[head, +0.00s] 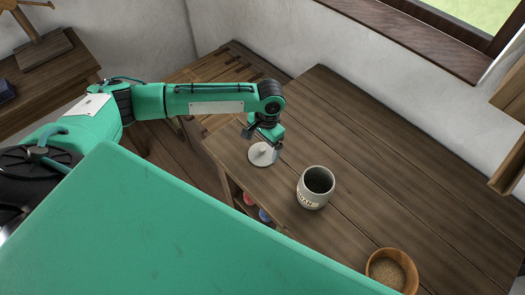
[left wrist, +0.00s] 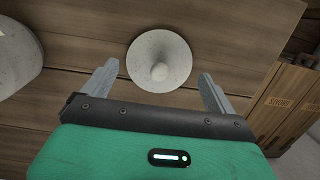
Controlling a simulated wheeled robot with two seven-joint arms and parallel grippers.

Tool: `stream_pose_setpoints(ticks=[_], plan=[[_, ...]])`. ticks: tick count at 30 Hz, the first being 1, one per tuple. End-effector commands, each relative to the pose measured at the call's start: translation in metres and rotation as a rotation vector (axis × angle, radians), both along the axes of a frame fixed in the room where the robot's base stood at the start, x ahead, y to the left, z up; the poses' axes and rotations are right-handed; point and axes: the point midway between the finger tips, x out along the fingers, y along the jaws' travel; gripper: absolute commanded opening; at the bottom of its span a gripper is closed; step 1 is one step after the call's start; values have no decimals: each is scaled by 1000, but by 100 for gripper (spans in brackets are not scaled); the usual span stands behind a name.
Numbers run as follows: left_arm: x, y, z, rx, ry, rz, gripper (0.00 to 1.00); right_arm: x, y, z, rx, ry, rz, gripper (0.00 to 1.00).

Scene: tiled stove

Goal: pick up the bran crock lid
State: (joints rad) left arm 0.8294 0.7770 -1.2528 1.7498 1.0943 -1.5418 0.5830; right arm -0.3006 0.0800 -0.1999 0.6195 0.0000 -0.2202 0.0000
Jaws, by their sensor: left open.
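The bran crock lid (head: 262,154) is a pale grey disc with a small round knob, lying flat on the wooden table left of the crock. The lid also shows in the left wrist view (left wrist: 159,60), knob facing the camera. My left gripper (head: 262,140) is above the lid, its fingers spread and empty. In the left wrist view the two fingertips (left wrist: 158,74) stand on either side of the lower part of the lid, with the knob between them. The crock (head: 315,188) is grey, open-topped and upright, with lettering. My right gripper is not in view.
A wooden bowl of brown grain (head: 391,271) stands at the table's front right. The wooden table (head: 400,190) is clear behind the crock. Red and blue items (head: 250,198) sit on a shelf below its left edge. A window sill (head: 420,38) runs along the back wall.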

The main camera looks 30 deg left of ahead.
Motion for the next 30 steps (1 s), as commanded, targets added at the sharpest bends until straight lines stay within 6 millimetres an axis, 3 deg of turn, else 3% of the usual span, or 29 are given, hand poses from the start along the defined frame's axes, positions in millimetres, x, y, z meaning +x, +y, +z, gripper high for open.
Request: stream_pose_setpoints(ticks=[6, 13, 21, 30], plan=[[-3, 1, -21, 0, -1, 0, 92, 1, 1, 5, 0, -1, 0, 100], [-3, 1, -22, 1, -1, 0, 90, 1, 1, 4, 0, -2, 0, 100], [-3, 1, -22, 0, 0, 0, 38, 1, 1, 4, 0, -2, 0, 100], [-4, 1, -24, 1, 4, -1, 31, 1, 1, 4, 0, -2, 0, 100]])
